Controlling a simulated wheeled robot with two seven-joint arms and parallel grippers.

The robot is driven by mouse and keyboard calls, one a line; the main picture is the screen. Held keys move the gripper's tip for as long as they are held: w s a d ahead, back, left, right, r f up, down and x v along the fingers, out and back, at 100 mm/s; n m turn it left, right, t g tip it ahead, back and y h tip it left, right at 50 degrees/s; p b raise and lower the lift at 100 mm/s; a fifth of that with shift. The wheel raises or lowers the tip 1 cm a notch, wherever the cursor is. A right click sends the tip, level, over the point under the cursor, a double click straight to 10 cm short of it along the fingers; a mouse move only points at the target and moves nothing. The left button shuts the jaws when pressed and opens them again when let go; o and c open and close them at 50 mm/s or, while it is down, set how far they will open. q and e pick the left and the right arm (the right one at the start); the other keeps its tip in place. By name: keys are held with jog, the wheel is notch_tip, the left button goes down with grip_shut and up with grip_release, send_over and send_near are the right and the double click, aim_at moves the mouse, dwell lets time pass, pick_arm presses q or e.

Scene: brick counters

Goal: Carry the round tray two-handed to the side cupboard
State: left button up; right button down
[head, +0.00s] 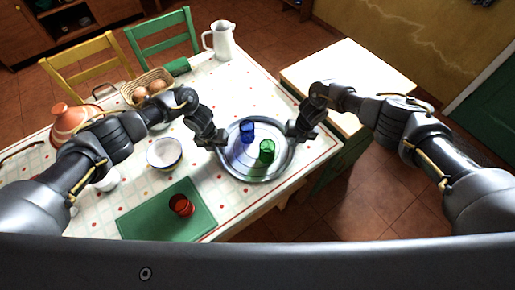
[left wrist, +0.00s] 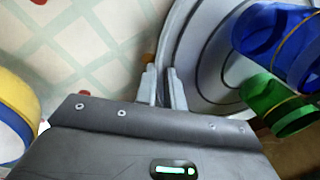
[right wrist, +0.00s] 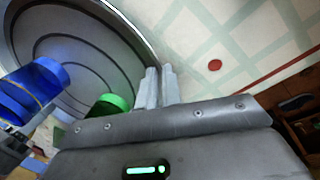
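The round grey metal tray (head: 240,170) is at the right end of the dining table, with a blue glass (head: 247,131) and a green glass (head: 267,151) upright on it. My left gripper (head: 221,143) is at its left rim; in the left wrist view the fingers (left wrist: 162,88) are close together with the rim between them. My right gripper (head: 292,133) is at its right rim, its fingers (right wrist: 158,88) likewise closed on the rim. I cannot tell whether the tray touches the tablecloth. The side cupboard (head: 350,70) has a pale, bare top, right of the table.
On the table (head: 215,85) are a white jug (head: 221,42), an egg basket (head: 147,86), a bowl (head: 164,154), a terracotta tagine (head: 70,120) and a green mat (head: 150,220) with a red cup (head: 181,206). Two chairs stand behind. Floor at right is clear.

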pick_arm(q)
jog(key=shift+s, duration=0.1)
grip_shut()
pick_arm(e)
jog(key=shift+s+d, duration=0.1)
jog(key=shift+d, duration=0.1)
pick_arm(q)
jog(key=shift+r, duration=0.1)
pick_arm(e)
jog(key=shift+r, duration=0.15)
